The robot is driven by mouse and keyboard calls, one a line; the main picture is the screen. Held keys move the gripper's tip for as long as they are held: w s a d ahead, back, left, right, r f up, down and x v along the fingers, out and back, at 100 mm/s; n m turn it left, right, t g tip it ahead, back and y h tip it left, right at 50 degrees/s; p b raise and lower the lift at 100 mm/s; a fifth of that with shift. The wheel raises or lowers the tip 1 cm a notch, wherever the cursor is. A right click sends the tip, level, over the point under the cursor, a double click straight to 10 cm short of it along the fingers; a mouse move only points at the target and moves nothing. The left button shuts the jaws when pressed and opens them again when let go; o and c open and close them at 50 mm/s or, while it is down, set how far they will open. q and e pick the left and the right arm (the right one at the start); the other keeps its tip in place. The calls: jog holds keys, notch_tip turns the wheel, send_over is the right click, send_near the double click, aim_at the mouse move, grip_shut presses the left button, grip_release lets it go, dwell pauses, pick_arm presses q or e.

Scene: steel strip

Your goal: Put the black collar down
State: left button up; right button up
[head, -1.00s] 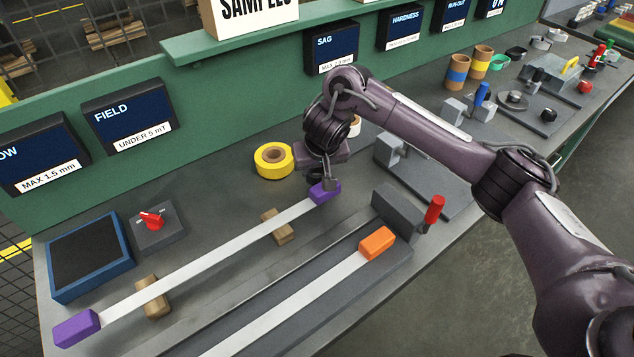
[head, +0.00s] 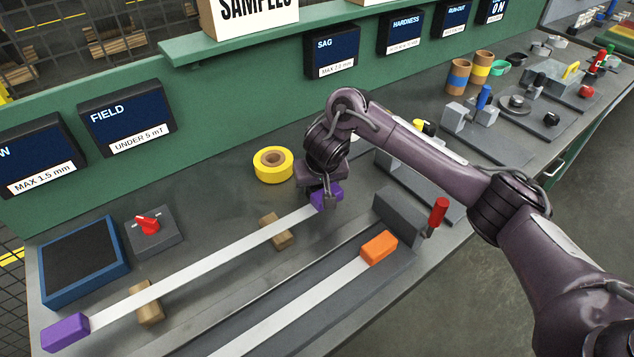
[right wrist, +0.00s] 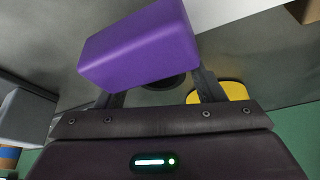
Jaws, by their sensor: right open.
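A long pale steel strip (head: 210,265) rests across two tan blocks, with a purple block on each end. My right gripper (head: 328,203) is open at the strip's right purple block (head: 318,199). In the right wrist view this purple block (right wrist: 140,45) covers the fingertips, so contact cannot be told. A dark round thing (right wrist: 165,83) shows partly behind the block, between the fingers. It may be the black collar, but too little shows to be sure. No black collar is seen in the gripper. My left gripper is not in view.
A second strip (head: 290,305) with an orange end block (head: 379,247) lies in front, near a grey block (head: 398,213) with a red handle (head: 438,212). A yellow tape roll (head: 273,166) lies behind the gripper. A tan support (head: 275,230) stands under the strip.

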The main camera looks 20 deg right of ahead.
jog(key=shift+r, duration=0.2)
jog(key=p+v, duration=0.7)
jog(key=v, duration=0.3)
jog(key=shift+r, duration=0.45)
jog(key=shift+s+r+p, duration=0.35)
jog(key=shift+r+p, duration=0.1)
jog(key=shift+r, duration=0.1)
jog(key=shift+s+f, duration=0.1)
